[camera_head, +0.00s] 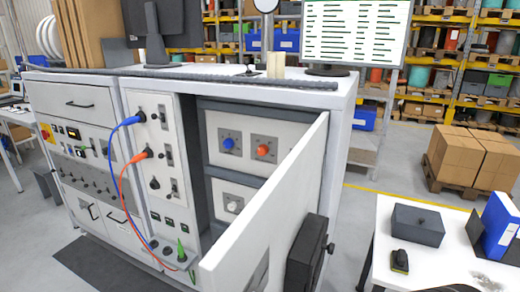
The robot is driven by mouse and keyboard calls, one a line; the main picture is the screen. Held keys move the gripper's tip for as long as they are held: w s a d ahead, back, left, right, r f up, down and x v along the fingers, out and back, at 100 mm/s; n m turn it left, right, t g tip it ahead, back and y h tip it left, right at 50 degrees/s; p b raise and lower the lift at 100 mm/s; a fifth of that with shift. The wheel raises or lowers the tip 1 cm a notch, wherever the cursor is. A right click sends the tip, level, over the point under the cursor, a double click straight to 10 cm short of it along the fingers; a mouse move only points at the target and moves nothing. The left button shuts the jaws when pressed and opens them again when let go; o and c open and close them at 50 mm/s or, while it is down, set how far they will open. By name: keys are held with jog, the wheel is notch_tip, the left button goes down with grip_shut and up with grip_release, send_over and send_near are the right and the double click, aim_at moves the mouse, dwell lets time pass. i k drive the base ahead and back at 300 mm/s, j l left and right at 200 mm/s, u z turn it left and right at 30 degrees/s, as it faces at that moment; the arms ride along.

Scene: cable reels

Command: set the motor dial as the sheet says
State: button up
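Inside the open cabinet are a blue dial (229,143), an orange dial (263,150) and, lower down, a pale dial (234,206), each on a grey square plate. I cannot tell which is the motor dial, and their settings are too small to read. The open white door (270,215) hides the right and lower part of the compartment. A screen (355,32) on top shows rows of text too small to read. I cannot identify the sheet for certain. My gripper is not in view.
A black box (307,255) with a knob is on the door's outer side. Blue (122,130) and orange (122,185) cables hang across the left panel. A white table (385,245) at right holds a dark box (418,225) and a blue binder (500,225). Cartons (470,155) stand behind.

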aim_at(229, 143)
jog(key=j+z, duration=0.1)
jog(key=z, duration=0.35)
jog(key=j+z, duration=0.15)
jog(key=z, duration=0.3)
jog(key=j+z, duration=0.1)
jog(key=z, duration=0.4)
jog(key=k+z, duration=0.1)
jog(key=z, duration=0.35)
jog(key=k+j+z, duration=0.1)
jog(key=z, duration=0.8)
jog(key=k+z, duration=0.15)
jog(key=z, duration=0.3)
jog(key=k+j+z, duration=0.2)
jog(key=k+z, duration=1.05)
jog(key=k+u, duration=0.1)
jog(key=u, duration=0.3)
jog(key=k+u, duration=0.1)
jog(key=u, duration=0.3)
jog(key=k+j+u, duration=0.1)
jog(key=u, duration=0.75)
jog(key=j+u, duration=0.15)
jog(key=u, duration=0.3)
jog(key=j+u, duration=0.1)
jog(key=u, duration=0.35)
jog(key=j+u, duration=0.1)
jog(key=u, duration=0.8)
